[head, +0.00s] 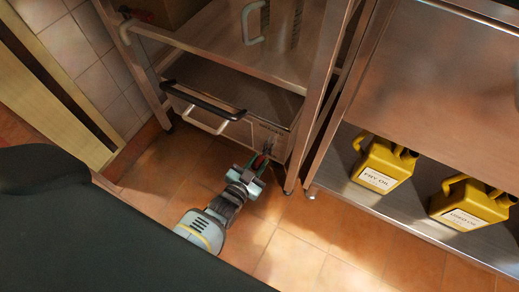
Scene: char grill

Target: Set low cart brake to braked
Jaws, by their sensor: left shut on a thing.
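The low metal cart (250,92) stands at the top middle, with a black bar handle (203,101) and a pale bar handle (200,119) on its near side. My left gripper (263,161) is low at the cart's near lower edge, close above the floor tiles. Its jaws are shut on a small dark and reddish part there, which looks like the low cart brake (267,151). The fingers hide most of this part, so I cannot tell its position. My right gripper is not in view.
A steel table (440,85) stands to the right, with two yellow jugs labelled as oil (383,165) (470,203) on its lower shelf (345,193). A table leg and cart leg are close right of my gripper. Tiled floor (335,240) is clear in front.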

